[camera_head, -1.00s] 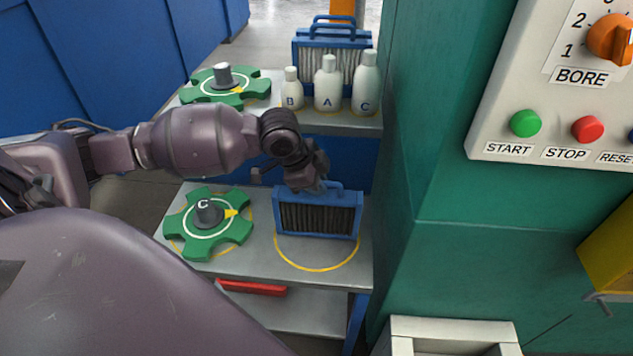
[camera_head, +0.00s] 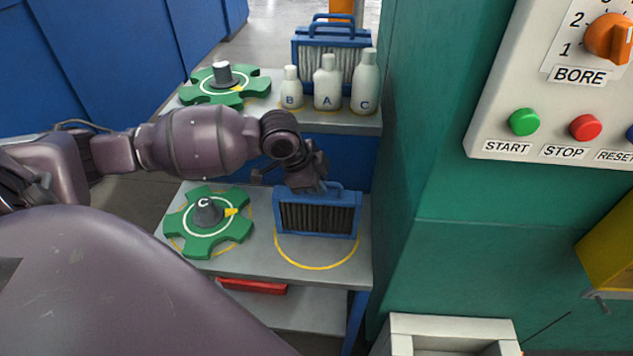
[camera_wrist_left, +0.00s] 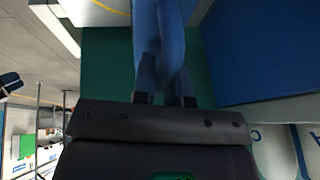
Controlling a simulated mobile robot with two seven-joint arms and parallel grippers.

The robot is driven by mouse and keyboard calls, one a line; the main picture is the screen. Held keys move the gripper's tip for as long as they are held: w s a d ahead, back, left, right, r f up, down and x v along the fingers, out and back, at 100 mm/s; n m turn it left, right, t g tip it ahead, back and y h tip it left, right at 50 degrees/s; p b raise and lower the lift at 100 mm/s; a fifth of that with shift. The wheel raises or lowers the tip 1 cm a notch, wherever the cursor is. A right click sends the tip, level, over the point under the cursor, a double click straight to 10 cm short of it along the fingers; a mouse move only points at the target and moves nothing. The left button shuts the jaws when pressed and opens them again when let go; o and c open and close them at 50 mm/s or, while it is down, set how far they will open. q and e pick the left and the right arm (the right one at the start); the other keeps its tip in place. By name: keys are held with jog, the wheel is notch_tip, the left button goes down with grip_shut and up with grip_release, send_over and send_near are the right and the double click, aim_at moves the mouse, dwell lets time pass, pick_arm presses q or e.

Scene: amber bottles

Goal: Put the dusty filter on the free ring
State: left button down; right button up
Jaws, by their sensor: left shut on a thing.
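The dusty filter (camera_head: 318,216), a blue frame with dark pleats and a blue handle, is upright at the yellow ring (camera_head: 317,268) on the right of the lower shelf. It covers the ring's back part; the front arc shows bare. I cannot tell whether its base touches the shelf. My left gripper (camera_head: 309,186) is shut on the filter's handle from above. In the left wrist view the blue handle (camera_wrist_left: 165,50) runs between my fingertips (camera_wrist_left: 167,99). My right gripper is not in view.
A green star wheel marked C (camera_head: 207,222) sits left on the lower shelf. The upper shelf holds another green wheel (camera_head: 224,84), white bottles B (camera_head: 291,90), A (camera_head: 327,86) and C (camera_head: 364,84), and a pale-pleated filter (camera_head: 333,62). A green machine wall (camera_head: 450,240) stands close on the right.

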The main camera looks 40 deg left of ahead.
pick_arm(q)
jog(key=c, duration=1.1)
grip_release()
jog(key=shift+f, duration=0.2)
jog(key=shift+s, duration=0.15)
jog(key=shift+f, duration=0.1)
jog(key=p+v, duration=0.2)
jog(key=v, duration=0.9)
jog(key=shift+r+p, duration=0.25)
jog(key=shift+p, duration=0.1)
